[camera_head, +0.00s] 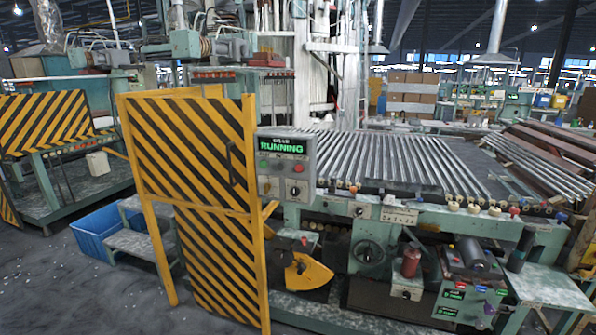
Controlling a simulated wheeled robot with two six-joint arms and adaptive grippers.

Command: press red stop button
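A grey control box (287,188) stands at the front left end of the machine, beside the striped gate. Its display (281,146) reads RUNNING in green letters. Below the display is a row of small buttons, with a red one (299,168) at the right; its label is too small to read. A dark knob (295,191) sits lower on the box. A second, low green panel (462,290) at the lower right also carries a small red button (460,285). Neither of my grippers is in view.
A yellow-and-black striped gate (205,160) stands left of the control box. A blue crate (98,232) and grey steps (140,243) stand at the left. Dark open floor (90,295) lies at the lower left.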

